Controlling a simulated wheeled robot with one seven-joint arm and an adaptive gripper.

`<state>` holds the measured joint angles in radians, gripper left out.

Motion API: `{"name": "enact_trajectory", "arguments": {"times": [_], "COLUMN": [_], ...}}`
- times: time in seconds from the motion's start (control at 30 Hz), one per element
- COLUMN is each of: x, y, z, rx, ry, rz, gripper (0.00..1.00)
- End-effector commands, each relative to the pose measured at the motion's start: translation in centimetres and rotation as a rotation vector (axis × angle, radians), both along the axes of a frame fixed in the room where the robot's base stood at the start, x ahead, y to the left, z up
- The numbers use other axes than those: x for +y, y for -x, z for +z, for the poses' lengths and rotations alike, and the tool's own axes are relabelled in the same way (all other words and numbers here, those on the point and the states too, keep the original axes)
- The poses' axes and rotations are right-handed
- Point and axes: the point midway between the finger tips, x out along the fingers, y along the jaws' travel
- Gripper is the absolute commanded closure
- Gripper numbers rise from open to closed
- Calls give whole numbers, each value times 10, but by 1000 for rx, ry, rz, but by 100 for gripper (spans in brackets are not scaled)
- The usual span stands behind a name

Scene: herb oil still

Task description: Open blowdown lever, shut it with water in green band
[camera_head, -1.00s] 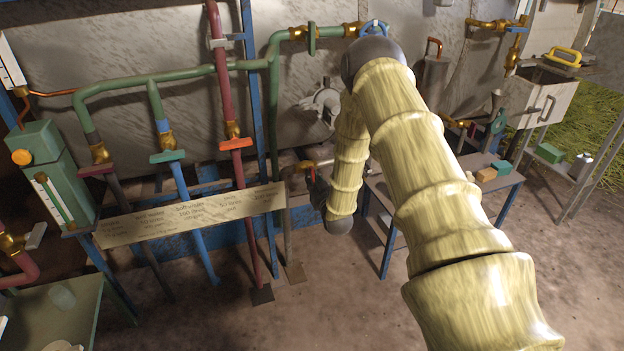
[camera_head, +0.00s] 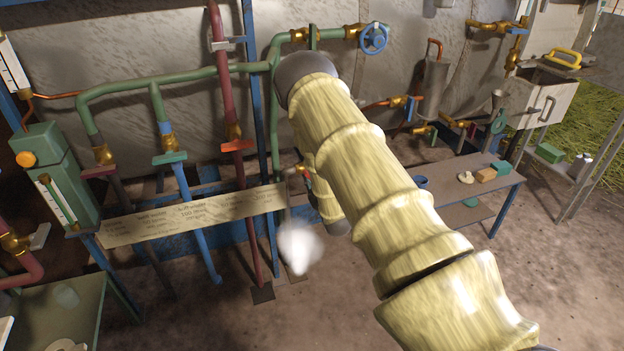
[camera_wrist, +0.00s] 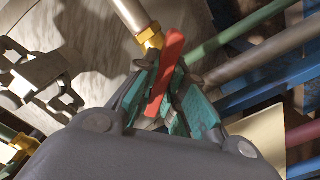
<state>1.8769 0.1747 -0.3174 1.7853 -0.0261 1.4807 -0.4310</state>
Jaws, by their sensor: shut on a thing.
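In the wrist view my gripper (camera_wrist: 162,92) has its teal fingers closed around the red blowdown lever (camera_wrist: 167,70). The lever sits by a brass fitting (camera_wrist: 150,39) at the end of a grey pipe. In the head view my arm hides the gripper and most of the lever. A white puff of steam (camera_head: 300,247) hangs below the pipe outlet, left of my forearm. At the left, a gauge (camera_head: 56,201) with a white scale and a green strip is mounted on a green housing (camera_head: 50,160); its water level is too small to read.
A lettered board (camera_head: 195,215) spans the pipes beside the steam. A blue handwheel (camera_head: 373,39) is above my arm. A bench (camera_head: 500,188) with small blocks stands to the right, and a green table (camera_head: 50,315) at the lower left. The floor between is clear.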

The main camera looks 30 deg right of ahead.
Motion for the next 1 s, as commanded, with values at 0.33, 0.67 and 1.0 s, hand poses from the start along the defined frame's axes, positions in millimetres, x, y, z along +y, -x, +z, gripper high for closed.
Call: {"name": "enact_trajectory", "arguments": {"times": [0.33,0.67,1.0], "x": [1,2,2], "y": [0,0,0], "z": [-1,-1,-1], "rx": [35,42,42], "ry": [148,176,175], "rz": [1,1,1], "gripper": [100,100,70]}}
